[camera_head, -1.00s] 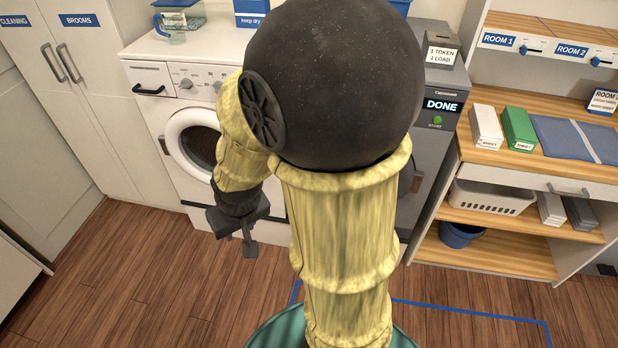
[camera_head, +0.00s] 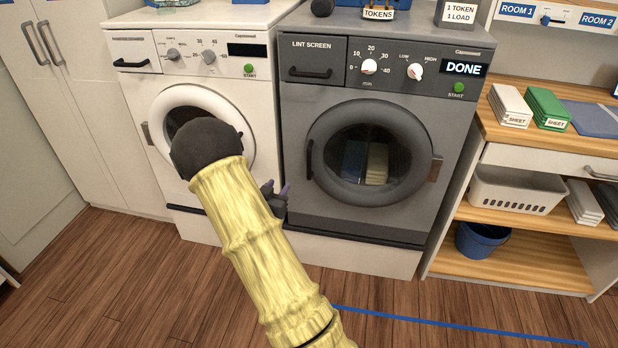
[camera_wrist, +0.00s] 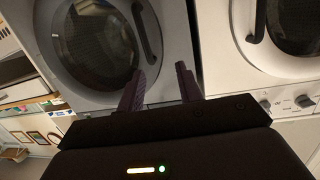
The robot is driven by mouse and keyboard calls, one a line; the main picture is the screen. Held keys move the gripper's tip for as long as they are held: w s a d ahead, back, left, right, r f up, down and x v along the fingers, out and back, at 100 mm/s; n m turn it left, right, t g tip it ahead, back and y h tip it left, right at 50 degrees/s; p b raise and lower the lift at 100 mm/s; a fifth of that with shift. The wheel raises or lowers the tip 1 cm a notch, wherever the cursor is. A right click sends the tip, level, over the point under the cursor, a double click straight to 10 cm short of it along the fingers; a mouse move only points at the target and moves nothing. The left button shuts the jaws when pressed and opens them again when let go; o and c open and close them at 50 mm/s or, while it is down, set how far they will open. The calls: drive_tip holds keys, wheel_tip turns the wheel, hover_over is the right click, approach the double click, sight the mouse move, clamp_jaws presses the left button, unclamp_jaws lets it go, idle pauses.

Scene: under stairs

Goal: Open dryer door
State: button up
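The grey dryer (camera_head: 300,215) stands right of centre in the head view, with "DONE" on its display. Its round door (camera_head: 325,190) is closed, and blue and pale folded items show through the glass. The dark vertical door handle (camera_head: 309,160) is on the door's left side; it also shows in the wrist view (camera_wrist: 147,32). My gripper (camera_head: 280,190) is just left of the dryer's front, lower than the handle. In the wrist view my gripper (camera_wrist: 161,78) has its two purple fingers apart with nothing between them. The handle lies beyond the fingertips, not between them.
The white washer (camera_head: 125,85) stands left of the dryer, its door partly hidden by my arm. A wooden shelf unit (camera_head: 500,246) with a white basket (camera_head: 515,190) and blue bucket (camera_head: 480,238) is on the right. The wooden floor (camera_head: 440,300) in front is clear.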

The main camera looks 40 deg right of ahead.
sight(308, 162)
drive_tip(key=d+f+h, duration=0.1)
drive_tip(key=s+d+f+h+b, duration=0.1)
drive_tip(key=shift+f+m+h, duration=0.2)
drive_tip(key=shift+m+h, duration=0.1)
drive_tip(key=shift+m, duration=0.1)
drive_tip(key=b+x, duration=0.1)
drive_tip(key=x, duration=0.7)
drive_tip(key=b+x, duration=0.1)
drive_tip(key=x, duration=0.8)
drive_tip(key=shift+d+f, duration=0.2)
drive_tip(key=shift+d, duration=0.05)
drive_tip(key=shift+s, duration=0.1)
clamp_jaws()
idle(0.7)
